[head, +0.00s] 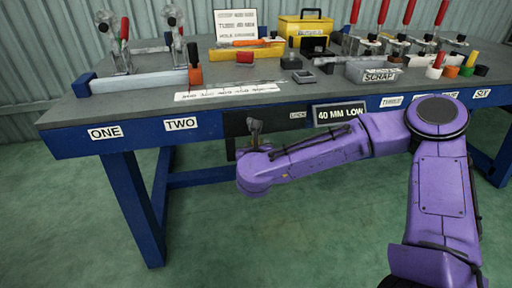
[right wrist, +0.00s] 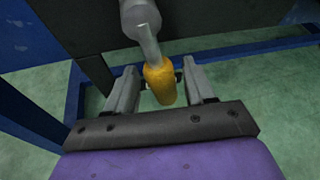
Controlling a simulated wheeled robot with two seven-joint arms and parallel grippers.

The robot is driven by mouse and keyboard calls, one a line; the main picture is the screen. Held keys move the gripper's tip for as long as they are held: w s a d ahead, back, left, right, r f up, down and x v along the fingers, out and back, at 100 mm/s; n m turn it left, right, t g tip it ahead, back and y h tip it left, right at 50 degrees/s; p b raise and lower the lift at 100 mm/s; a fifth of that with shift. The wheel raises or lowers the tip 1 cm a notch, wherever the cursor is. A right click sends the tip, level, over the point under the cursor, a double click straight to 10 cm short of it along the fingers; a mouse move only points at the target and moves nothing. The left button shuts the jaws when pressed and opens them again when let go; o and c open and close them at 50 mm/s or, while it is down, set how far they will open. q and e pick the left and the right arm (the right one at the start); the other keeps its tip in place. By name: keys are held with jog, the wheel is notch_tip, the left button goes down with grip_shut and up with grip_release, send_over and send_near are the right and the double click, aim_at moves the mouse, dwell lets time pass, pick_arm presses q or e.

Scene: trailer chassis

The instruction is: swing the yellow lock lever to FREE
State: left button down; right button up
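The yellow lock lever (right wrist: 160,82) hangs from a grey metal shaft in the right wrist view. My right gripper (right wrist: 159,70) has one finger on each side of the yellow grip, with narrow gaps visible, so it looks open around the lever. In the head view a grey metal fitting (head: 254,127) shows at the dark panel (head: 236,124) under the bench front, just above my right wrist. The yellow grip and fingertips are hidden there by my purple right arm. I cannot read a FREE mark. My left gripper is in neither view.
The bench (head: 150,101) has a blue front edge and blue legs (head: 137,205). A "40 MM LOW" plate (head: 338,112) is right of the panel, near my forearm. The green floor in front is clear.

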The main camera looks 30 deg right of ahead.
jog(key=p+v, duration=0.1)
jog(key=v, duration=0.9)
jog(key=shift+s+p, duration=0.25)
jog(key=shift+p, duration=0.05)
jog(key=shift+a+r, duration=0.1)
